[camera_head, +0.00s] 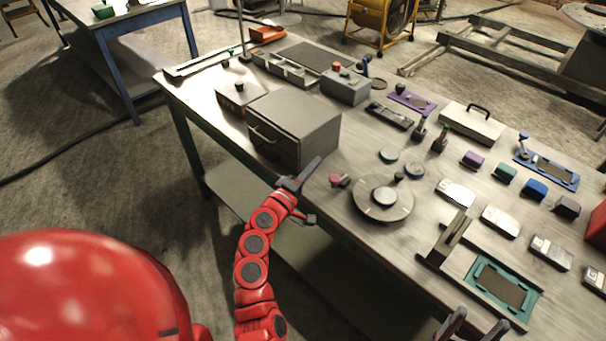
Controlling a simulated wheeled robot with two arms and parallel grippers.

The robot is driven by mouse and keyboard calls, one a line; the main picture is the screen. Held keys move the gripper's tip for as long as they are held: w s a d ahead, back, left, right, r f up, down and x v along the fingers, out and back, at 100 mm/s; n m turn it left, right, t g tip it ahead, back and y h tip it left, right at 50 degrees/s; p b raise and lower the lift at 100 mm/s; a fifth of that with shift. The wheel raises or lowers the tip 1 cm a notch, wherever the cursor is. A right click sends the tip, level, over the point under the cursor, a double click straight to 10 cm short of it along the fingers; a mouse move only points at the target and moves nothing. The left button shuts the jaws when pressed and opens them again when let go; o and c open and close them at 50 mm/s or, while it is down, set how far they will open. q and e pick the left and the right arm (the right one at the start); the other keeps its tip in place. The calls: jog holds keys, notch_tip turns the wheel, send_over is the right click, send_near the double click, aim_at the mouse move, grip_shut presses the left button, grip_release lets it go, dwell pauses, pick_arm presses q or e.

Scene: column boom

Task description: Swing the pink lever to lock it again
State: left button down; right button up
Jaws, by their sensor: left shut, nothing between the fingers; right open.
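The pink lever (335,180) is a small pink-ended piece near the table's front edge, just left of a round grey disc (372,208). It is too small to tell its locked or unlocked position. My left gripper (313,163), on the red arm, is shut and empty at the table edge, in front of the grey box and a little left of the lever, apart from it in the picture. My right gripper (475,326) shows only partly at the bottom edge, its two dark fingers apart and empty, in front of the teal-framed tray.
A grey drawer box (310,122) stands directly behind my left gripper. A teal-framed tray (475,283) lies at the front right. Pucks, blocks, metal cases and a toolbox (472,124) crowd the right side of the table (420,178). Open floor lies left of the table.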

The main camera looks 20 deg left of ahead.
pick_arm(q)
jog(key=shift+s+d+f+p, duration=0.15)
jog(key=shift+s+d, duration=0.25)
jog(key=shift+d, duration=0.25)
jog(key=shift+s+d+f+p, duration=0.15)
jog(key=shift+s+d, duration=0.2)
jog(key=shift+d, duration=0.25)
jog(key=shift+s+d, duration=0.3)
jog(key=shift+d, duration=0.15)
jog(key=shift+f, duration=0.1)
